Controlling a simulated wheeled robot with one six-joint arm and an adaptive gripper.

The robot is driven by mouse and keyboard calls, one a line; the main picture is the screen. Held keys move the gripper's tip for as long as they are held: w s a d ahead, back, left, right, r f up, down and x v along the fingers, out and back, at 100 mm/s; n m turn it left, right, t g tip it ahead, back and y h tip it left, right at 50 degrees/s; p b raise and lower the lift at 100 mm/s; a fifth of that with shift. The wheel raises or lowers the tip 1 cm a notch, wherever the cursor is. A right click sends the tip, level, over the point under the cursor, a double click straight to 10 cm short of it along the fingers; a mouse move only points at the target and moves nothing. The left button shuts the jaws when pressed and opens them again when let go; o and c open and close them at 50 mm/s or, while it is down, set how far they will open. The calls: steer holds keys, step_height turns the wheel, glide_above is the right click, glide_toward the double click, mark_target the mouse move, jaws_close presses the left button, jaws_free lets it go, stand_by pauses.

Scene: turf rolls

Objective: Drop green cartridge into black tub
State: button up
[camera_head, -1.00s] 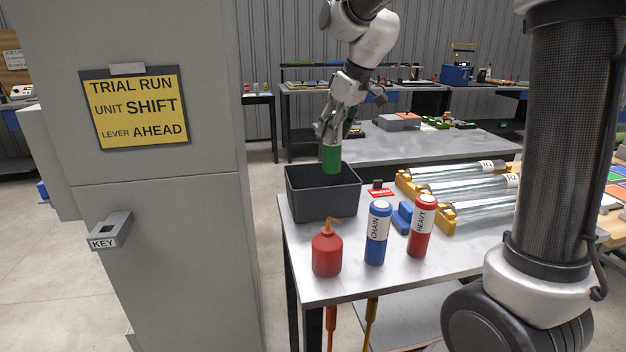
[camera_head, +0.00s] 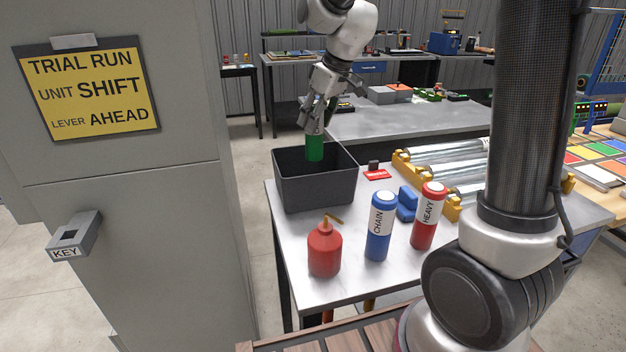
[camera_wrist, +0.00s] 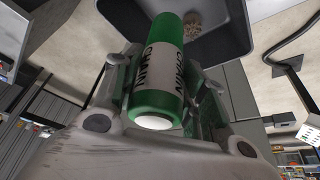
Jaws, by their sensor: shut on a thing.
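The green cartridge (camera_head: 314,148) has a white label band, and in the wrist view the cartridge (camera_wrist: 160,75) lies lengthwise between my fingers. My gripper (camera_head: 313,128) is shut on it and holds it upright, over the opening of the black tub. The black tub (camera_head: 315,190) is a dark open box at the back left of the metal table. The cartridge's lower end shows just above or inside the tub's opening; I cannot tell how deep. In the wrist view the tub (camera_wrist: 232,45) shows behind the cartridge, with a small brownish thing inside.
On the metal table (camera_head: 310,285) stand a red oil can (camera_head: 325,250), a blue CHAIN cartridge (camera_head: 380,225) and a red HEAVY cartridge (camera_head: 429,215). A grey cabinet (camera_head: 190,240) stands close left.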

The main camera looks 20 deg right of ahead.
steer(key=shift+f, duration=0.2)
steer(key=o, duration=1.4)
steer(key=v, duration=1.2)
steer(key=shift+s, duration=0.1)
